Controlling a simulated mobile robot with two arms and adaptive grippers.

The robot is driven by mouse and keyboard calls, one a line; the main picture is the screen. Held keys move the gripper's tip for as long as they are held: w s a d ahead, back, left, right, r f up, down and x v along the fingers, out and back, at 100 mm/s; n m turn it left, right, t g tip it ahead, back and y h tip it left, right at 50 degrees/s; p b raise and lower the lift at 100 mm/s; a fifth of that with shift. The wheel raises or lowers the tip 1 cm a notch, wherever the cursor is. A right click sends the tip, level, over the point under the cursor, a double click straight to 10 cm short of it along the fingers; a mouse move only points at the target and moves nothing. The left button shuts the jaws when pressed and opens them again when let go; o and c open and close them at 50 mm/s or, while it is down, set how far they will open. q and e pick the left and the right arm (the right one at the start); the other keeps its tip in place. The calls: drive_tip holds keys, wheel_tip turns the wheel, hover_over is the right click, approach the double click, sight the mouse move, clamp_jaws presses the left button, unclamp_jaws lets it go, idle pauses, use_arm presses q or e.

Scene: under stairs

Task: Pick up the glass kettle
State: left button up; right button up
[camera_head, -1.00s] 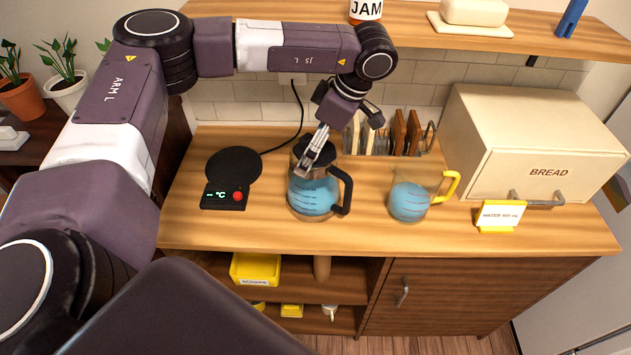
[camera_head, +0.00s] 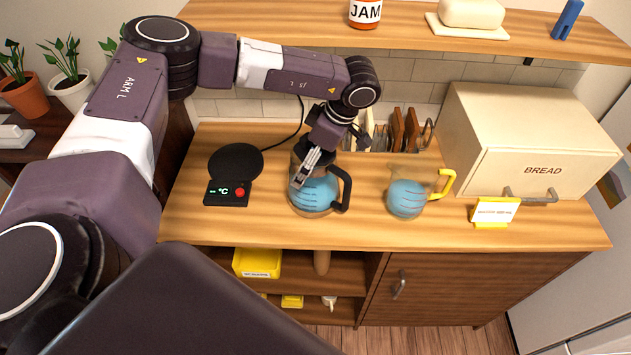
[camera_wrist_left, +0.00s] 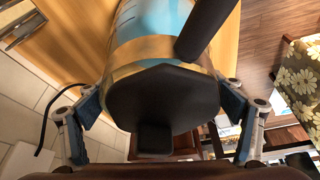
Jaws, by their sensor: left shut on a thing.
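The glass kettle (camera_head: 313,196) stands on the wooden counter, holding blue liquid. It has a black handle on its right side. My left gripper (camera_head: 304,170) comes down over its top and is shut on it. In the left wrist view the kettle's black lid (camera_wrist_left: 160,98) and glass body lie between the two fingers, one on each side, with the handle (camera_wrist_left: 205,28) beyond. The arm and fingers hide most of the lid in the head view. I cannot tell any gap under the kettle. My right gripper is not in view.
A black heating plate (camera_head: 236,162) with a display and red button lies left. A glass jug (camera_head: 406,198) with a yellow handle stands right, near a yellow-based sign (camera_head: 493,211) and the bread box (camera_head: 545,150). A rack of boards (camera_head: 398,130) is behind. A shelf (camera_head: 420,42) runs above.

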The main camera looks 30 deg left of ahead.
sight(308, 146)
use_arm(q)
drive_tip(key=c, duration=0.8)
drive_tip(key=shift+w+r, duration=0.1)
drive_tip(key=shift+c, duration=1)
drive_tip(key=shift+r, duration=0.15)
drive_tip(key=shift+r+b, duration=1.1)
drive_tip(key=shift+r, duration=1.4)
drive_tip(key=shift+r+b, duration=0.7)
drive_tip(key=shift+r, duration=1.65)
